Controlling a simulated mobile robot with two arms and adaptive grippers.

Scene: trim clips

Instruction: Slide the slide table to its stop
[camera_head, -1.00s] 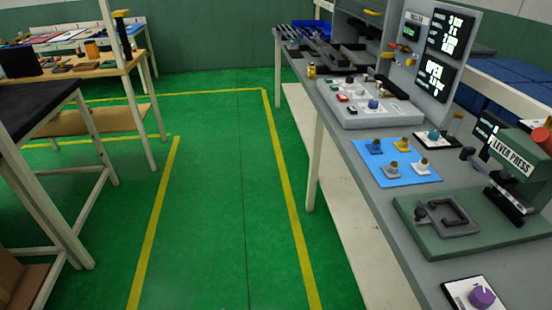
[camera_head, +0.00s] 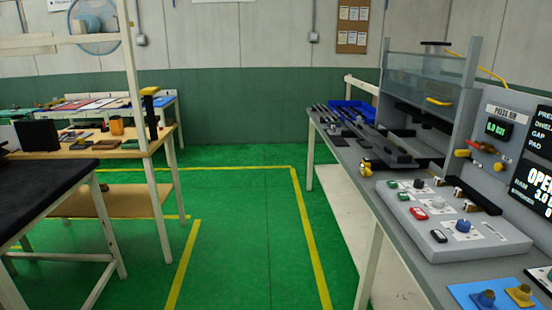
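Long dark rails (camera_head: 352,127) lie along the far part of the right workbench and run towards a grey press frame. They may belong to the slide table, but I cannot tell which piece is the table itself. The grey press frame (camera_head: 468,125) has a clear guard (camera_head: 425,75) with a yellow handle (camera_head: 439,101). Neither of my grippers is in view.
The right workbench (camera_head: 385,200) carries a grey control box (camera_head: 460,240) with buttons, a blue mat (camera_head: 468,293) and a blue bin (camera_head: 352,112). A wooden bench (camera_head: 100,148) and a dark-topped table (camera_head: 40,185) stand left. Green floor (camera_head: 245,240) between them is clear.

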